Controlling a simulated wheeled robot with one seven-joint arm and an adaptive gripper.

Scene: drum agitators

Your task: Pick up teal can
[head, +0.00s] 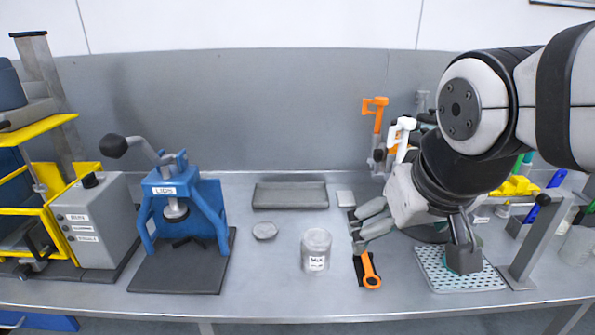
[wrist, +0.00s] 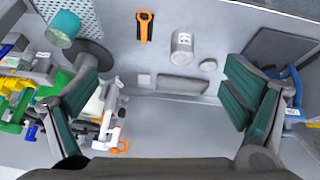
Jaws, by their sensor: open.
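The teal can (wrist: 64,27) stands on a perforated pale mat (wrist: 88,18) at the upper left of the wrist view. In the head view only a teal sliver of it (head: 447,262) shows behind a finger of my gripper, on the mat (head: 460,285) at the front right of the bench. My gripper (head: 413,245) is open and empty above the bench.
A clear jar (head: 316,250), an orange-handled tool (head: 369,270), a grey tray (head: 290,195) and a round disc (head: 265,230) lie left of my gripper. A blue press (head: 185,210) stands farther left. A grey post (head: 535,235) rises just right of the mat. Clamps (head: 375,125) stand behind.

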